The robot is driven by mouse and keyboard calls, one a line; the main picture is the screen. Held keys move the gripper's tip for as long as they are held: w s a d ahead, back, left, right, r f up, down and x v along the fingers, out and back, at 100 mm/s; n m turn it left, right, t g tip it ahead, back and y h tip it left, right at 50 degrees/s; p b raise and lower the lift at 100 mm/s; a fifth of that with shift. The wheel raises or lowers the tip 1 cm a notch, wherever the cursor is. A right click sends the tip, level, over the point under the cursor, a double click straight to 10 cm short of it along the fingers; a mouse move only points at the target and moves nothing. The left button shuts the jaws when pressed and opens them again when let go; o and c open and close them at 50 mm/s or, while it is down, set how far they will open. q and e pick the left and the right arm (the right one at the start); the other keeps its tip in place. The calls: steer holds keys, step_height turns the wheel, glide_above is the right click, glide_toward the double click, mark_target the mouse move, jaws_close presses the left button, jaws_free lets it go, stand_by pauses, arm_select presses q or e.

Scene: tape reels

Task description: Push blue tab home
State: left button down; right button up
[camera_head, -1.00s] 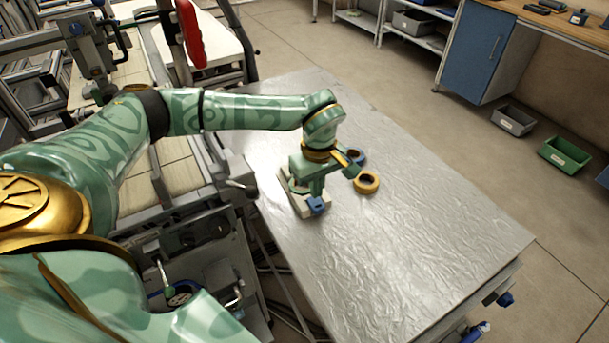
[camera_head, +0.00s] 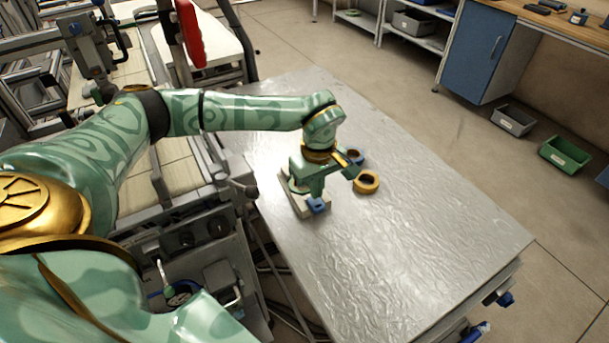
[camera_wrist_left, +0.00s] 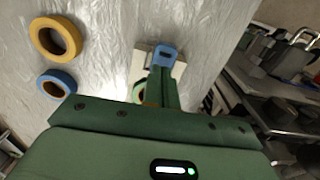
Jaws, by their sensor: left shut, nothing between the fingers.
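The blue tab (camera_head: 317,204) sits at the near end of a pale holder (camera_head: 296,202) on the metal-topped table. It also shows in the left wrist view (camera_wrist_left: 165,53), just beyond my fingertips. My left gripper (camera_head: 316,190) points down over the holder, shut and empty. In the left wrist view its fingers (camera_wrist_left: 163,72) reach the tab's edge; whether they touch it I cannot tell. A green ring (camera_wrist_left: 139,91) on the holder is partly hidden by the gripper. My right gripper is not in view.
A yellow tape reel (camera_head: 367,182) and a blue tape reel (camera_head: 357,157) lie to the right of the gripper. The table (camera_head: 420,240) is clear toward the front right. A conveyor frame stands close on the left.

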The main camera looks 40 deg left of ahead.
arm_select(q)
steer(key=shift+f, duration=0.75)
steer(key=shift+f, duration=0.1)
stand_by(1.8)
step_height(320, 180, up, 7)
steer(key=p, duration=0.6)
steer(key=shift+p, duration=0.35)
